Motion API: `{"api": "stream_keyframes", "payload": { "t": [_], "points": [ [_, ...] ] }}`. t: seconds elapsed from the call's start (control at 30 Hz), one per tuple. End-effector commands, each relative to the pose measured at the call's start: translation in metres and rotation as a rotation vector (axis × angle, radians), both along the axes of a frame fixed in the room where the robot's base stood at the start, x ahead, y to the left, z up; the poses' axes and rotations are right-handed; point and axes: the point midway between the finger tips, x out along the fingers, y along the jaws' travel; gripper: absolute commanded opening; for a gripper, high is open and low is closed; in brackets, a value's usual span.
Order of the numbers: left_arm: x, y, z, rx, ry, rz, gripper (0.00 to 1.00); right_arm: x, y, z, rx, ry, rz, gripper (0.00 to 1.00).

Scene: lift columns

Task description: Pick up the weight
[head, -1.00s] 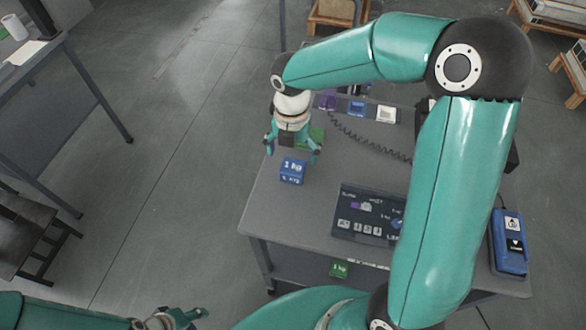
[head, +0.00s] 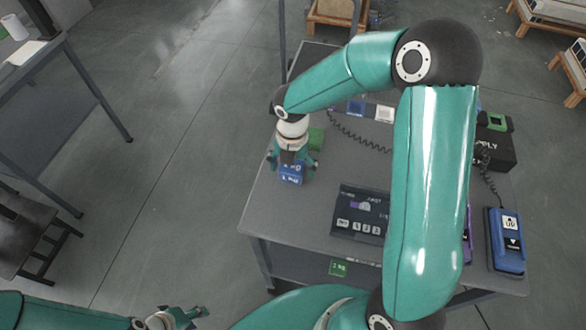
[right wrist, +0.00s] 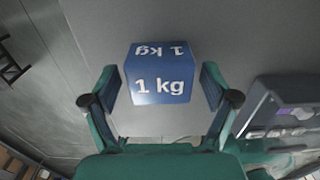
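The weight is a blue block marked "1 kg" (head: 291,174) on the grey table (head: 262,215), near its left edge in the head view. My right gripper (head: 293,166) is just above and behind it, fingers spread. In the right wrist view the weight (right wrist: 160,75) lies between the tips of the open right gripper (right wrist: 160,85), with a gap on the right; contact on the left cannot be told. My left gripper (head: 190,314) is low at the bottom of the head view, away from the table, fingers apart and empty.
A green block (head: 316,138) stands close behind the right gripper. A dark panel with buttons (head: 358,215) lies to the right, and a blue pendant (head: 507,240) at the right edge. A black supply box (head: 495,150) stands behind my arm.

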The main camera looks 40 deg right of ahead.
Motion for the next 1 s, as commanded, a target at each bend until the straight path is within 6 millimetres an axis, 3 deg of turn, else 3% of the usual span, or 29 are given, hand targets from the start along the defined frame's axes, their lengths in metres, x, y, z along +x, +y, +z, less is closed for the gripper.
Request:
{"api": "stream_keyframes", "payload": {
  "t": [0.07,0.47,1.0],
  "points": [
    [0.000,0.000,0.000,0.000,0.000,0.000,0.40,0.000,0.000,0.000,0.000,0.000,0.000,0.67],
    [0.000,0.000,0.000,0.000,0.000,0.000,0.40,0.001,0.001,0.001,0.000,-0.001,0.001,0.00],
    [0.000,0.000,0.001,0.000,0.000,0.000,0.40,0.002,0.000,0.011,-0.002,-0.006,0.002,0.00]
  ]
}}
